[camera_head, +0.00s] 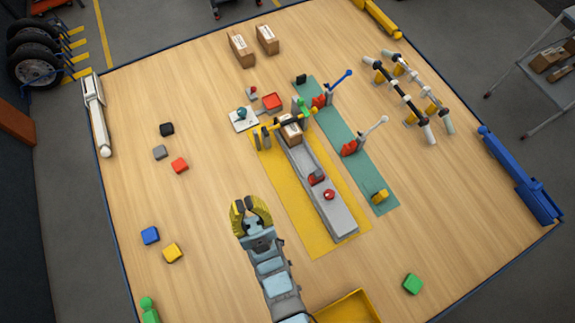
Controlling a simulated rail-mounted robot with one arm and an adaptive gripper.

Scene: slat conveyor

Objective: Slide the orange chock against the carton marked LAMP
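My gripper (248,206), with yellow and dark fingers, is over the wooden floor to the left of the yellow mat. Its fingers look apart, with nothing seen between them. One brown carton (290,132) sits at the far end of the grey conveyor, partly under a yellow bar. Two more cartons, (242,51) and (267,40), stand at the back; labels are too small to read. No chock is clearly orange: a yellow-orange block (380,196) lies on the teal mat, and a red-orange piece (317,178) sits mid-conveyor.
The conveyor (338,214) lies on a yellow mat (318,243), with a red knob (329,194) near its close end. Levers with blue and white handles stand on the teal mat (337,126). Coloured blocks lie on the left. A yellow bin (347,308) is at the front.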

